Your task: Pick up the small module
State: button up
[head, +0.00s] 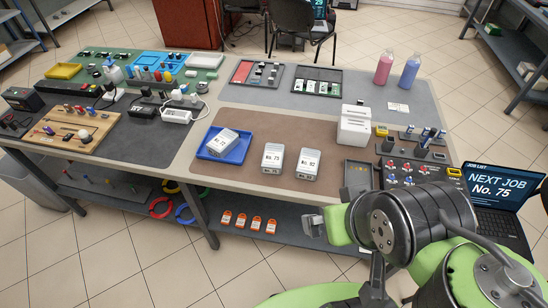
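Three small white-and-grey modules with number labels are on the table's brown mat (250,122). One module (222,142) lies tilted in a blue tray (239,154); its label looks like No. 72. A module (273,158) labelled No. 75 stands right of the tray. Close to its right is a module (304,163) whose label looks like No. 92. A larger white box-shaped unit (355,127) stands further right.
A laptop (500,195) at the right reads "NEXT JOB No. 75". A dark tray (358,175) and a connector panel (408,172) lie right of the modules. Pink (384,69) and blue (410,71) bottles stand behind. The mat in front of the modules is clear.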

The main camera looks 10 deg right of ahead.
aim_at(273, 154)
jog(key=u, duration=0.45)
jog(key=i+l+u, duration=0.1)
jog(key=u, duration=0.3)
jog(key=l+u, duration=0.15)
jog(key=u, duration=0.3)
jog(key=l+u, duration=0.1)
jog(key=u, duration=0.3)
jog(key=l+u, duration=0.15)
jog(key=u, duration=0.3)
jog(key=l+u, duration=0.1)
jog(key=u, duration=0.35)
